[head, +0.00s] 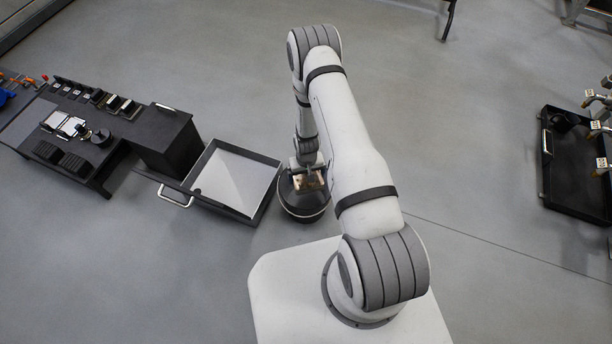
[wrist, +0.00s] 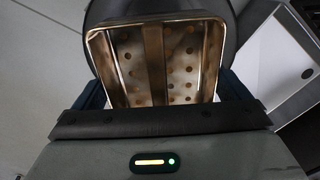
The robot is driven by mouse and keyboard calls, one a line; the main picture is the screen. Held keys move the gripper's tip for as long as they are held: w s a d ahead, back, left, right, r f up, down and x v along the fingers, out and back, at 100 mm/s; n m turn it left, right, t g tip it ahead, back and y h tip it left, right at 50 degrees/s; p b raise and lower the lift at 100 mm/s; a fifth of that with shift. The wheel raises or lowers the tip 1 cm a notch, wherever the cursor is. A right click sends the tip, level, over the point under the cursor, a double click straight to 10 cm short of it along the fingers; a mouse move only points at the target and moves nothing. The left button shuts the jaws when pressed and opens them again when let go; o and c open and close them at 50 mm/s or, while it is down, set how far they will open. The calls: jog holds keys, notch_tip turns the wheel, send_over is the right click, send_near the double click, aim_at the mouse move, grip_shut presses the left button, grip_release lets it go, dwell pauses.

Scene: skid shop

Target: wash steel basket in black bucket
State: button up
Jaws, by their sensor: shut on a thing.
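The steel basket (wrist: 187,75) fills the middle of the wrist view, with a bright rim, perforated walls and brownish stains. My gripper (wrist: 160,100) is shut on it, with a dark finger on each side. The black bucket (wrist: 108,12) shows behind and around the basket in the wrist view. In the head view the bucket (head: 304,208) stands on the floor, and the basket (head: 309,180) is at its mouth under my arm. I cannot tell how deep the basket sits in the bucket, and the bucket's inside is mostly hidden.
A shallow tray (head: 273,170) with a pale bottom and a metal handle lies just left of the bucket. A dark workbench (head: 95,180) with tools stands further left. A black tray (head: 548,185) lies at the far right. The floor between is clear.

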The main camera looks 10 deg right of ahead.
jog(key=shift+f+b, duration=5.7)
jog(key=shift+f, duration=3.8)
